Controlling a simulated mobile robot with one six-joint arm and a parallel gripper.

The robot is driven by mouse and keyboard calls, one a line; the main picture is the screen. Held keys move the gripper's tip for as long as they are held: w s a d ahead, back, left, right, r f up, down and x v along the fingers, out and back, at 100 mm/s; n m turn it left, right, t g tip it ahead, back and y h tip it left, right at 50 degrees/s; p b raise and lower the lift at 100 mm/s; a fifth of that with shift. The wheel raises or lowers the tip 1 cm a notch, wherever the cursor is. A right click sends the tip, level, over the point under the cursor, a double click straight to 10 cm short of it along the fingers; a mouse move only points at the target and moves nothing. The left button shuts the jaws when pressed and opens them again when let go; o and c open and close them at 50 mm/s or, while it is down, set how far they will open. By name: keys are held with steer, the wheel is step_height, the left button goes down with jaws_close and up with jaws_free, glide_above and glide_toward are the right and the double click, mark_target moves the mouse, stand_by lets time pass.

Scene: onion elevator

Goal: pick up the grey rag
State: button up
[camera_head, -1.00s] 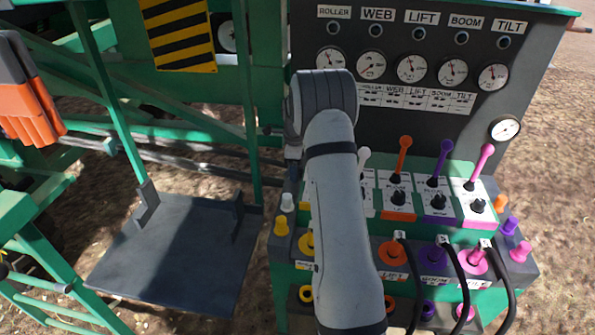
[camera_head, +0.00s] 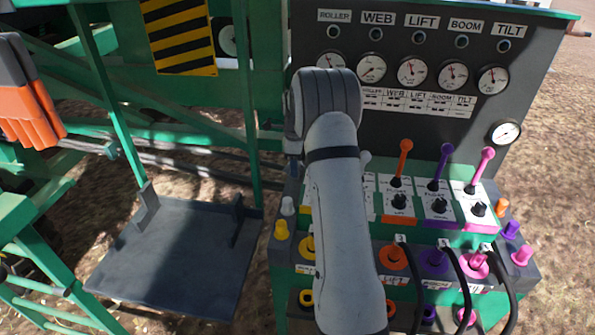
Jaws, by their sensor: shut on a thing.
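I cannot make out a grey rag in this view. My arm, pale grey with a dark rounded joint at its top, stands upright in the middle of the picture, in front of the left part of the control panel (camera_head: 400,105). It hides part of the levers and couplings behind it. My gripper does not show; it is out of sight beyond the arm, so what it holds cannot be seen.
A dark flat platform (camera_head: 175,265) lies at lower left among green frame bars. Levers (camera_head: 440,165), coloured couplings (camera_head: 435,260) and black hoses (camera_head: 508,285) crowd the right. Bare ground lies beyond.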

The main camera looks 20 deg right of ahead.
step_height(320, 180, up, 15)
steer(key=shift+b, duration=0.3)
